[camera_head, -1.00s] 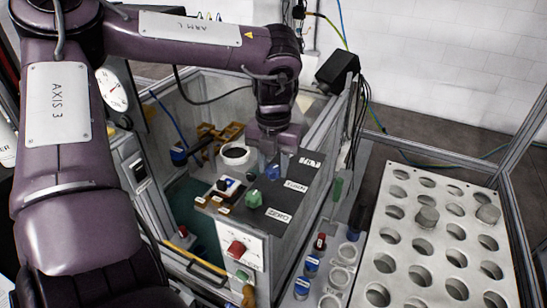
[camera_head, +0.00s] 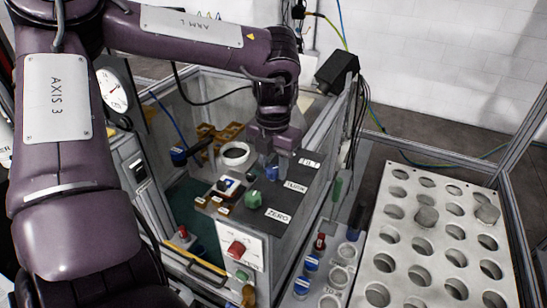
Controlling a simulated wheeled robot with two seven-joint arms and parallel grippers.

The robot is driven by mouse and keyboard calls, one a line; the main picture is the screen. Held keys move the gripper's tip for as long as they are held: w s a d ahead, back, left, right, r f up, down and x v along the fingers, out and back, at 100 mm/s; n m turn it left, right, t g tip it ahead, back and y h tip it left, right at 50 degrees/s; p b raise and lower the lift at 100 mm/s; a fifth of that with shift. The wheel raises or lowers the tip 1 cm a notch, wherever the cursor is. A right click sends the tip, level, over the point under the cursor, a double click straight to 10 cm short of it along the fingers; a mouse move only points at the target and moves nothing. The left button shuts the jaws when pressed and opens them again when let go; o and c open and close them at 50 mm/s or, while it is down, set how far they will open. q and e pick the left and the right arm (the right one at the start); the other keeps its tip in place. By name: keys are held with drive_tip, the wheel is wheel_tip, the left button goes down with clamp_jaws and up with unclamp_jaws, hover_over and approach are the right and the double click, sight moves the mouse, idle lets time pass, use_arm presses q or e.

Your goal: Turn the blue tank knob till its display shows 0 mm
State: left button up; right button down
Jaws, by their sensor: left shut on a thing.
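My left arm comes in from the left and its left gripper (camera_head: 271,165) points down over the dark panel top (camera_head: 292,200). It is shut on a blue knob (camera_head: 271,171) at the back of the panel, which the fingers mostly hide. A green knob (camera_head: 253,198) sits in front of it on the same panel. Labels on the panel include one reading ZERO (camera_head: 278,215) and one that seems to read TANK (camera_head: 296,186). My right gripper is not in view.
A white tray with round holes (camera_head: 437,240) stands at the right, with grey plugs (camera_head: 427,216) in it. A red button (camera_head: 236,248) is on the panel's front. Blue-capped vials (camera_head: 311,263) stand beside white rings. A clear-walled enclosure and metal frame posts surround the panel.

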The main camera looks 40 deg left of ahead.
sight(273, 168)
use_arm(q)
drive_tip(key=o, duration=1)
drive_tip(key=shift+r, duration=0.1)
wheel_tip(273, 168, up, 8)
drive_tip(key=shift+f+b, duration=0.1)
drive_tip(key=shift+b, duration=0.6)
drive_tip(key=shift+s, duration=0.1)
